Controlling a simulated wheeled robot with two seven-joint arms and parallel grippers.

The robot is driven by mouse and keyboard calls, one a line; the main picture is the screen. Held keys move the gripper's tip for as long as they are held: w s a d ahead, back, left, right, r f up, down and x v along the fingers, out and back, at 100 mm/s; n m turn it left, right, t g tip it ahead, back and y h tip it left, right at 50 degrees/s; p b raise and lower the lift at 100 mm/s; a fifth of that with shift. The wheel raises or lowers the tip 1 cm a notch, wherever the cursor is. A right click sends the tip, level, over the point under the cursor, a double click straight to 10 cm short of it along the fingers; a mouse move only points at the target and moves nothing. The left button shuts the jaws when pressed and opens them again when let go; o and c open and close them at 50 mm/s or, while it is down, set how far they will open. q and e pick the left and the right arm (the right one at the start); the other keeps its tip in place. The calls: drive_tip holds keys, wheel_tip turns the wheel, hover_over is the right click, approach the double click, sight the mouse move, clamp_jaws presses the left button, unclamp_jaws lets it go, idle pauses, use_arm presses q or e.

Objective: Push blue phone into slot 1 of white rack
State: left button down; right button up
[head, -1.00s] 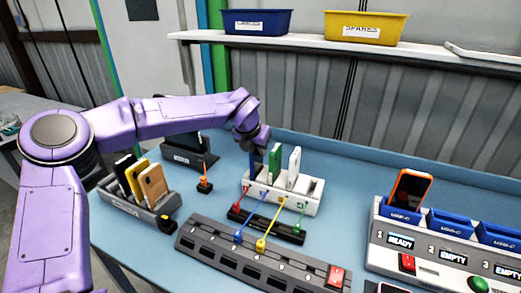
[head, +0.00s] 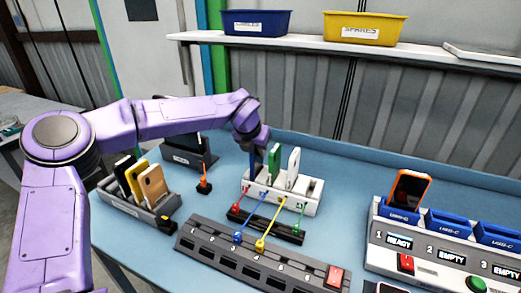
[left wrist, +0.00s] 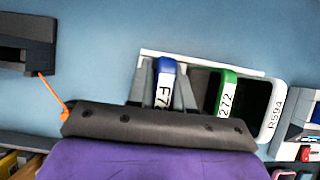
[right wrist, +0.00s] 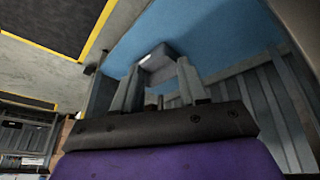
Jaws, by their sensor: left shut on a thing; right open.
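The white rack (head: 283,200) stands on the blue table, with a green phone (head: 274,164) and a white phone (head: 293,166) upright in it. The blue phone (head: 252,166) is upright at the rack's left end, mostly hidden by my left gripper. In the left wrist view the blue phone (left wrist: 165,72) sits between the fingers of my left gripper (left wrist: 160,82), which is shut on it. The green phone (left wrist: 227,92) is beside it. How deep the blue phone sits is hidden. My right gripper (right wrist: 158,78) is open and empty, seen only in the right wrist view.
A cable strip (head: 265,229) with coloured plugs lies in front of the rack, and a grey slotted block (head: 250,255) nearer. A grey holder (head: 135,205) with phones is at left. A charging station (head: 440,245) with an orange phone (head: 410,188) is at right.

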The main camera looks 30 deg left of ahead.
use_arm(q)
drive_tip(key=shift+f+b, duration=0.45)
drive_tip(key=shift+f, duration=0.2)
idle(0.8)
drive_tip(key=c, duration=0.5)
unclamp_jaws()
drive_tip(key=shift+c, duration=0.2)
drive_tip(key=shift+r, duration=0.1)
wheel_tip(320, 180, up, 7)
drive_tip(key=p, duration=0.6)
